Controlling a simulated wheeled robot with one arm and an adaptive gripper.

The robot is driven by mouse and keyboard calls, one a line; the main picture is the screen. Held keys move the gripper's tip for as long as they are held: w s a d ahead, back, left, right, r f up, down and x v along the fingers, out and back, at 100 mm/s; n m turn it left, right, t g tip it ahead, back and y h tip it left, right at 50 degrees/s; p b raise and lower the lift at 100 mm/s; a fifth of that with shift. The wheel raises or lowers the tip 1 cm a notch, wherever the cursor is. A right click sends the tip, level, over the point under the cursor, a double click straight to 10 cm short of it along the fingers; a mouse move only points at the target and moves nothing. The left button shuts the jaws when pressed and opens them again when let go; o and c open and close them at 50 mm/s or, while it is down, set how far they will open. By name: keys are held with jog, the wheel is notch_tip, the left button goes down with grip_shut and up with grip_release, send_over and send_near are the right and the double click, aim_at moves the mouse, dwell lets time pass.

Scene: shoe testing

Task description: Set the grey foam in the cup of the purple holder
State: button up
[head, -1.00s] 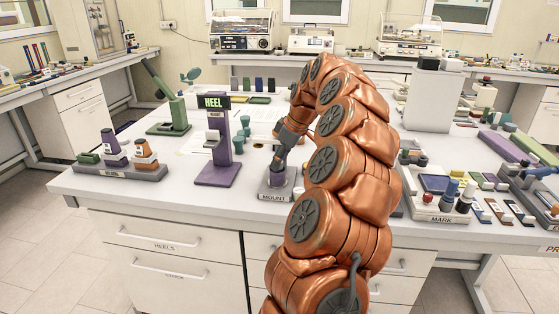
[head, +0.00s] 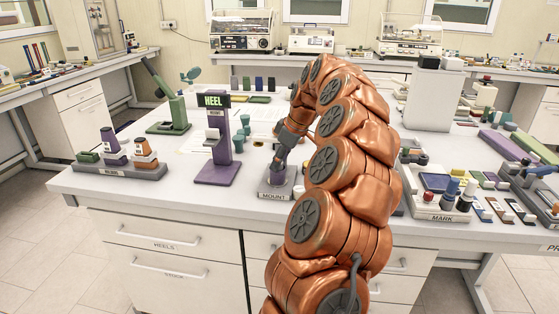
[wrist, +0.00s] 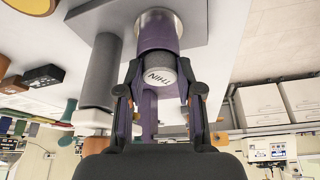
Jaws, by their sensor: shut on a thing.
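The grey foam (wrist: 160,76), a short round piece marked "THIN", sits between the fingers of my gripper (wrist: 160,92) in the wrist view. The gripper is shut on it. The purple holder (wrist: 160,38) is directly beyond the foam, lined up with it, and stands in a metal socket. The foam's far end is hidden, so how deep it sits in the cup cannot be told. In the head view my gripper (head: 279,163) points down at the purple holder (head: 276,179) on the grey base marked "MOUNT" (head: 274,195).
The purple stand marked "HEEL" (head: 215,175) is close to the left of the mount. A grey rack (head: 120,170) with purple and orange pieces is farther left. The grey tray marked "MARK" (head: 440,214) is on the right. Bare white tabletop (head: 180,198) lies along the front.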

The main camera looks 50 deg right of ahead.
jog(key=shift+r, duration=0.15)
jog(key=shift+r, duration=0.25)
jog(key=shift+d+b, duration=0.15)
jog(key=shift+b, duration=0.15)
dwell(1.8)
jog(key=shift+f+b, duration=0.3)
jog(key=shift+f, duration=0.15)
jog(key=shift+r, duration=0.15)
jog(key=shift+r, duration=0.3)
jog(key=shift+r, duration=0.1)
dwell(0.7)
